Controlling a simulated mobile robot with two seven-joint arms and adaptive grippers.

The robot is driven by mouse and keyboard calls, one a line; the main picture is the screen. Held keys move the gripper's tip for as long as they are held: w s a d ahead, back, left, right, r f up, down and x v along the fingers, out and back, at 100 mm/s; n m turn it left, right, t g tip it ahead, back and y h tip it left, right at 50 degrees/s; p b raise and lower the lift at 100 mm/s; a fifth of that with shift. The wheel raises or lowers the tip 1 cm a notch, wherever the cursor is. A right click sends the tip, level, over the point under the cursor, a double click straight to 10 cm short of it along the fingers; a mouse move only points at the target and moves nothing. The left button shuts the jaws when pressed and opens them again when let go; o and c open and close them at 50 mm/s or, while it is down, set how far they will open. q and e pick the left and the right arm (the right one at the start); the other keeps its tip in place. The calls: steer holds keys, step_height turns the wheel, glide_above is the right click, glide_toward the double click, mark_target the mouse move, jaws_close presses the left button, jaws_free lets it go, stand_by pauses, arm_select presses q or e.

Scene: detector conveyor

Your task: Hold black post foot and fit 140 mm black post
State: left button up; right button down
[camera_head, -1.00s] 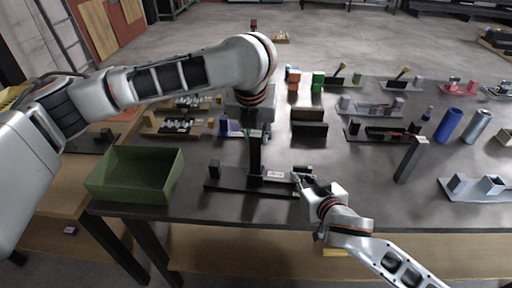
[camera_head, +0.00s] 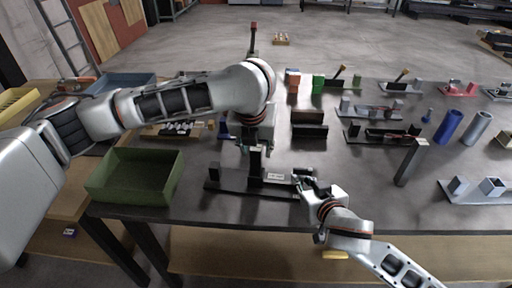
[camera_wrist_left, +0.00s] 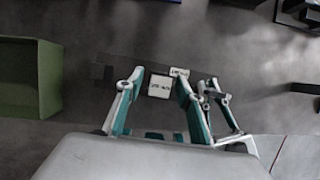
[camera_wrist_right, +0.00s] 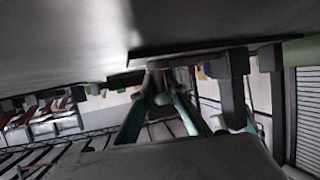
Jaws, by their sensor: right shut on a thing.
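The black post foot (camera_head: 225,185) is a long dark plate lying near the table's front edge, with a small block at its left end and a white label. The black post (camera_head: 256,168) stands upright at the plate's middle; I cannot tell how deep it sits. My left gripper (camera_head: 256,147) is above it, fingers pointing down either side of its top. In the left wrist view the post's labelled top (camera_wrist_left: 160,87) lies between the open fingers, with small gaps. My right gripper (camera_head: 303,178) is shut on the foot's right end; the grasp also shows in the right wrist view (camera_wrist_right: 160,85).
A green bin (camera_head: 135,177) stands left of the foot. A dark block (camera_head: 309,130) lies behind it. Another tall dark post (camera_head: 411,162) stands to the right. Several fixtures and blue and grey cylinders fill the back right.

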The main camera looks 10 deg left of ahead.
arm_select(q)
steer(key=shift+r, duration=0.1)
steer(key=shift+s+r, duration=0.1)
steer(key=shift+r, duration=0.25)
steer(key=v, duration=1.1)
steer(key=shift+s+r, duration=0.1)
steer(key=shift+r, duration=0.05)
arm_select(e)
steer(key=c, duration=2)
jaws_free()
steer(key=shift+o, duration=0.2)
